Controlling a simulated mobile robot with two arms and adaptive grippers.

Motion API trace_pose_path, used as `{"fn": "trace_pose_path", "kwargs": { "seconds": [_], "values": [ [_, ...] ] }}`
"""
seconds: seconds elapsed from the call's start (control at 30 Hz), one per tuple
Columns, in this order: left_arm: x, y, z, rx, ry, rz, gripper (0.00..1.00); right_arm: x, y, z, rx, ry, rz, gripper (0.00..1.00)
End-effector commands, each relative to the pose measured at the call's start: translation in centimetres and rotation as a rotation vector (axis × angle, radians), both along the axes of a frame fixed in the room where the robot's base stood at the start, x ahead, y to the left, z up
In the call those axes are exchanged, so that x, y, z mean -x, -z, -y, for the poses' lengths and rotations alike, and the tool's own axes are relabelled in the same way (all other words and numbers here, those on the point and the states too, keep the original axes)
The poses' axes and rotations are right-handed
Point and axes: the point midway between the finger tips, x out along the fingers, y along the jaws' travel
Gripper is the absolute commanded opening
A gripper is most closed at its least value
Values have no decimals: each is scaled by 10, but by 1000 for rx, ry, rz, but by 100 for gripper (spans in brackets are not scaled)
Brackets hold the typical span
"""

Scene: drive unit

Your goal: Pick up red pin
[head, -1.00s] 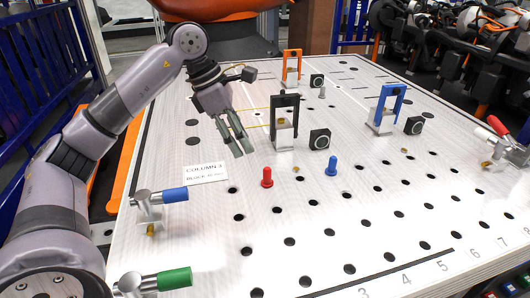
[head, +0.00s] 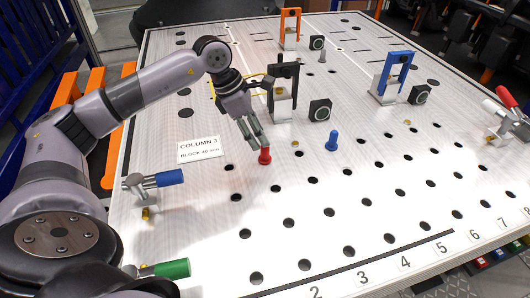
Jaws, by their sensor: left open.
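The red pin (head: 264,156) stands upright on the perforated white board, in the middle of the head view. My left gripper (head: 252,134) points down just behind and to the left of the pin's top, its fingers apart. The fingertips overlap or nearly meet the pin in the picture; I cannot tell whether they touch it. My right gripper is not in view.
A blue pin (head: 332,141) stands to the right. Behind are a black frame block (head: 284,90), a blue frame (head: 393,75) and an orange frame (head: 290,28). Blue-handled (head: 166,179) and green-handled (head: 170,269) clamps sit at the left edge. The front board is open with holes.

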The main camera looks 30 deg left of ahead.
Motion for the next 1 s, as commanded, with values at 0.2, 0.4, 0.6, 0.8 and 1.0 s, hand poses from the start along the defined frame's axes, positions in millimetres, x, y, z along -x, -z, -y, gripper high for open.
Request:
{"fn": "trace_pose_path", "kwargs": {
  "seconds": [0.2, 0.4, 0.6, 0.8, 1.0],
  "values": [
    [-2, 12, 5, 1, 1, -3, 43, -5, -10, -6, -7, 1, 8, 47],
    [-7, 41, 15, 2, 2, -4, 43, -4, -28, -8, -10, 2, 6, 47],
    [-10, 55, 18, 0, 1, 0, 43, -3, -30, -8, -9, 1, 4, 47],
    [-10, 55, 18, 0, 1, 2, 42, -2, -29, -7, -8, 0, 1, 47],
    [-10, 55, 18, -1, 1, 1, 28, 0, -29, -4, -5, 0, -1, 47]
  ]
}}
